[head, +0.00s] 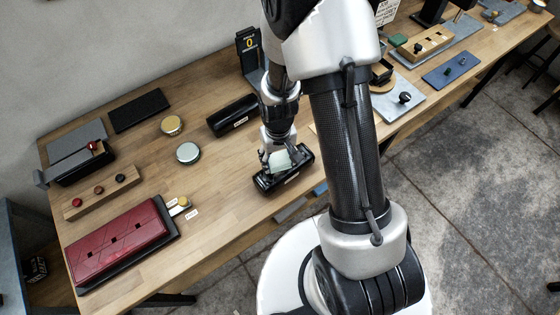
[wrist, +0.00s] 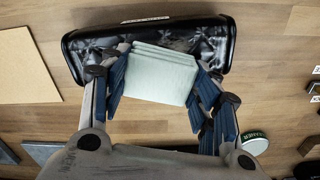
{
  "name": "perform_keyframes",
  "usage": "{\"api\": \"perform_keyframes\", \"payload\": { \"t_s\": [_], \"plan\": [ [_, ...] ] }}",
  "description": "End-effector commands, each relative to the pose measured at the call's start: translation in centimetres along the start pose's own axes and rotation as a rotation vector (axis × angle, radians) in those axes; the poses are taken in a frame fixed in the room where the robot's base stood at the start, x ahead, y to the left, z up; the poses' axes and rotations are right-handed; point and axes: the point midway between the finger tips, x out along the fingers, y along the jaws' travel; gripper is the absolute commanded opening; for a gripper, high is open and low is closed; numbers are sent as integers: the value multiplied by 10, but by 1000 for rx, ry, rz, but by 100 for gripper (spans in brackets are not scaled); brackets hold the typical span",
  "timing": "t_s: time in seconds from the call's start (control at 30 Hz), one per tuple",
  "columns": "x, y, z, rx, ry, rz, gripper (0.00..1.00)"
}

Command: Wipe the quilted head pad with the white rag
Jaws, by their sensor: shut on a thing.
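The quilted head pad (head: 301,154) is a black, glossy, tufted block with a white label, lying near the front edge of the wooden table. It fills the top of the wrist view (wrist: 215,50), with pale greyish patches on its surface. My gripper (head: 277,162) is shut on the white rag (head: 280,158), a folded pale cloth pad. In the wrist view the rag (wrist: 160,75) sits between the blue-lined fingers and overlaps the near part of the pad. I cannot tell whether it touches the pad. The rag and fingers hide part of the pad.
A black roll (head: 232,115) lies behind the pad. Two round tins (head: 188,153) stand to the left. A red quilted panel (head: 118,240) and a wooden block with knobs (head: 100,192) lie further left. Bare wood surrounds the pad on its left side.

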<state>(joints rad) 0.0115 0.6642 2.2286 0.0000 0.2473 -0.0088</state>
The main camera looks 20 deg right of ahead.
Motion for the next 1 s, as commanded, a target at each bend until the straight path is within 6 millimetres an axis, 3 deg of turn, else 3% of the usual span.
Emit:
{"api": "perform_keyframes", "payload": {
  "t_s": [0.1,0.17,0.23,0.8,1.0],
  "plan": [
    [1,-1,-4,-1,-1,0,34],
    [-6,-1,-5,0,-2,0,34],
    [-26,-1,-7,0,5,0,34],
    [-74,-1,-17,-1,0,0,34],
    [-81,-1,-18,-1,-1,0,34]
  ]
}}
